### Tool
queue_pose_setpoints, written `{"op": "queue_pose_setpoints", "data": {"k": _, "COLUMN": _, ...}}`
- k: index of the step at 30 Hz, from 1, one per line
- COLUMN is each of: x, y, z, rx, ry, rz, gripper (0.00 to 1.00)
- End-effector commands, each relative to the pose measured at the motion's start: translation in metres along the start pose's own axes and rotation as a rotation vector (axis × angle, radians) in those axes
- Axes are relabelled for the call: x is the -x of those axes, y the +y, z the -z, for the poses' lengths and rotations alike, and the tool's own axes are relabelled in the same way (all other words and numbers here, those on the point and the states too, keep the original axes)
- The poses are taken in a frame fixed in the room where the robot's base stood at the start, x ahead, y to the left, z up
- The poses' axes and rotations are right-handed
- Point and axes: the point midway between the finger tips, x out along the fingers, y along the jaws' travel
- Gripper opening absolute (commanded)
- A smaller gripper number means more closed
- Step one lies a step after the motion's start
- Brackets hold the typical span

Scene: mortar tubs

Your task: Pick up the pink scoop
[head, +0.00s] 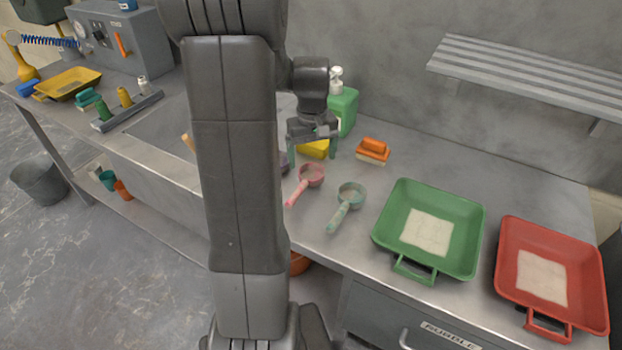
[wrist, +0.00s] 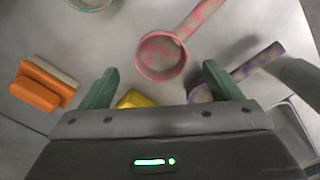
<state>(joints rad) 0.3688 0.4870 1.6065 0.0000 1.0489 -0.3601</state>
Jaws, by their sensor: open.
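The pink scoop (head: 311,174) lies on the metal counter, its handle pointing toward the front edge. In the wrist view the pink scoop (wrist: 162,56) lies beyond and roughly between my fingertips, with its speckled handle running up and right. My gripper (head: 312,150) is open and empty, pointing down above the counter behind the scoop. Its two green fingers show in the wrist view (wrist: 161,82), apart from the scoop.
A green scoop (head: 349,195) lies right of the pink one. A purple scoop (wrist: 245,70), an orange brush (wrist: 40,88) and a yellow object (wrist: 134,99) are near my fingers. A green bottle (head: 344,108) stands behind. Green (head: 386,226) and red (head: 501,271) trays sit right.

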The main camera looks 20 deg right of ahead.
Motion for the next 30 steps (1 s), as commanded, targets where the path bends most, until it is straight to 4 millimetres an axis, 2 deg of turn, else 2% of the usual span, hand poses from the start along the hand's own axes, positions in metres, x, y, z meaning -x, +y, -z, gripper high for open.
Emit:
{"op": "queue_pose_setpoints", "data": {"k": 8, "x": -0.023, "y": 0.000, "z": -0.002, "rx": 0.000, "ry": -0.002, "rz": 0.001, "gripper": 0.85}}
{"op": "queue_pose_setpoints", "data": {"k": 15, "x": -0.057, "y": 0.000, "z": -0.004, "rx": 0.000, "ry": -0.002, "rz": 0.001, "gripper": 0.85}}
{"op": "queue_pose_setpoints", "data": {"k": 24, "x": -0.064, "y": 0.000, "z": -0.004, "rx": 0.000, "ry": 0.000, "rz": 0.000, "gripper": 0.85}}
{"op": "queue_pose_setpoints", "data": {"k": 25, "x": -0.063, "y": 0.000, "z": -0.003, "rx": 0.000, "ry": 0.000, "rz": 0.000, "gripper": 0.83}}
{"op": "queue_pose_setpoints", "data": {"k": 30, "x": -0.063, "y": 0.000, "z": -0.003, "rx": 0.000, "ry": 0.001, "rz": 0.000, "gripper": 0.50}}
